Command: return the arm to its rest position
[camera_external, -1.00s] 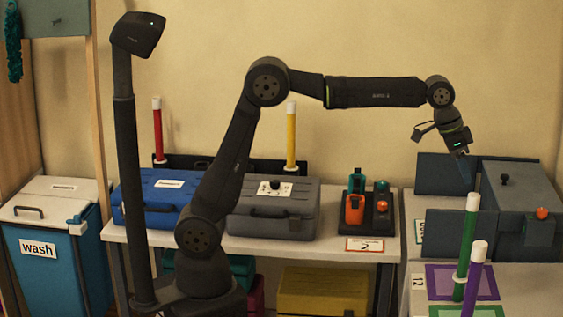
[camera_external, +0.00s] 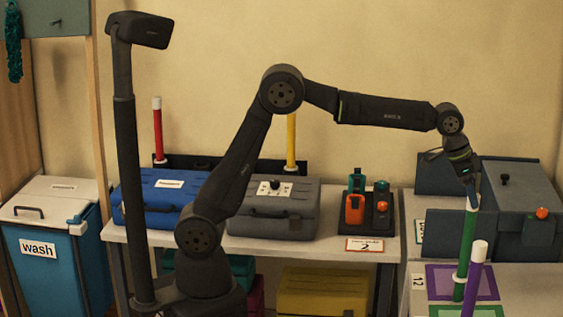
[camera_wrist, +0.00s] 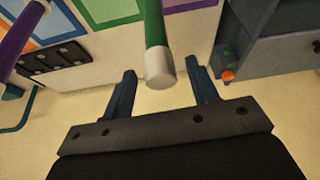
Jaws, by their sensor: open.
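My arm reaches across to the right, with its elbow raised and its wrist bent down. My gripper (camera_external: 473,188) is at the white-capped top of an upright green baton (camera_external: 464,249). In the wrist view my gripper (camera_wrist: 163,80) has its two fingers spread apart, and the white end of the green baton (camera_wrist: 157,30) appears between them. I see a gap between the baton and each finger. I cannot tell exactly how far down the fingers reach along it.
A purple baton (camera_external: 475,270) stands close in front of the green one. A grey box (camera_external: 520,205) with an orange knob is just right.

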